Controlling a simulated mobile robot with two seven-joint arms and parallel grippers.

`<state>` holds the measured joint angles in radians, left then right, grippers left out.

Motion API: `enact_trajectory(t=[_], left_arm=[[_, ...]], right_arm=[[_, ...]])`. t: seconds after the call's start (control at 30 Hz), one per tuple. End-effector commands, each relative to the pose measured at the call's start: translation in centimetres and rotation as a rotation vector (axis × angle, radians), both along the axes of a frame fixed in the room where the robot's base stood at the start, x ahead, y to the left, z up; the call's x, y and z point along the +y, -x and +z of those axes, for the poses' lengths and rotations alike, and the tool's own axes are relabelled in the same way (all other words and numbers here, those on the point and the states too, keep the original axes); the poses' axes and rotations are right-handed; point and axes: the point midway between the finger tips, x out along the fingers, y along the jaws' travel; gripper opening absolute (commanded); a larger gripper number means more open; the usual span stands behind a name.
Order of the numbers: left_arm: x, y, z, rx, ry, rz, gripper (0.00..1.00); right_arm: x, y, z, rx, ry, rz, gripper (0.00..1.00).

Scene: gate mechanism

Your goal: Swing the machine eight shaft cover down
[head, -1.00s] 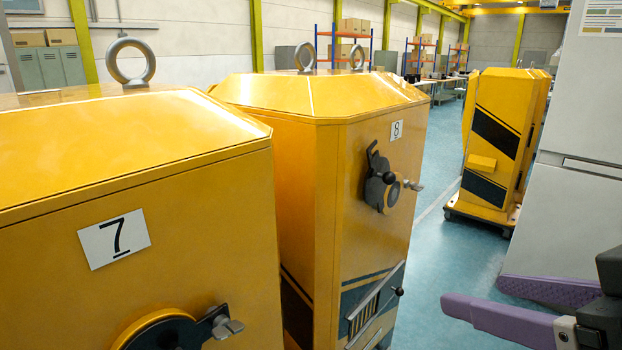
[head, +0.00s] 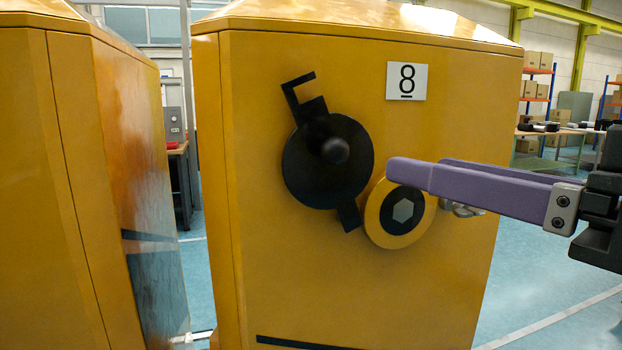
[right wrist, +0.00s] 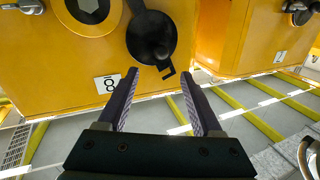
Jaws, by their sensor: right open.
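Machine eight (head: 450,120) fills the middle of the head view, its "8" label (head: 407,81) at the upper right of its front. The black round shaft cover (head: 310,180) with a ball knob (head: 335,150) sits to the left of a yellow ring with a bare grey hex shaft end (head: 403,211). A hooked black arm sticks up from the cover. My right gripper (head: 415,167) is open and empty, its purple fingers pointing left, right of the knob. The right wrist view shows the cover (right wrist: 150,38) beyond the spread fingers (right wrist: 160,75). My left gripper is not in view.
A grey handle (head: 462,209) sticks out beside the yellow ring. Another yellow machine (head: 80,180) stands close on the left, with a narrow gap between. Open floor (head: 560,270) lies to the right; shelves and tables are far behind.

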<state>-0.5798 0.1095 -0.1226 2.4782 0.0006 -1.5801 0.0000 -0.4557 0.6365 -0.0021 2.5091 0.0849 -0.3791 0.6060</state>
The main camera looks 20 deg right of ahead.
Motion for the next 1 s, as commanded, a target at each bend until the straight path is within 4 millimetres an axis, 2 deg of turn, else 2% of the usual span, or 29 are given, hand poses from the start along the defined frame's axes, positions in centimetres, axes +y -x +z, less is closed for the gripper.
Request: enact_trajectory(t=[0.27,0.73,1.0], left_arm=[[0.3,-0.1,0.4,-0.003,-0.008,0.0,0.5],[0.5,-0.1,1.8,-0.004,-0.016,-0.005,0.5],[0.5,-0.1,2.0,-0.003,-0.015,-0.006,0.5]], right_arm=[[0.6,-1.5,0.2,-0.009,-0.006,0.005,0.67],[3.0,-8.0,0.2,-0.008,-0.004,0.004,0.67],[3.5,-9.3,0.0,-0.006,-0.002,0.004,0.67]])
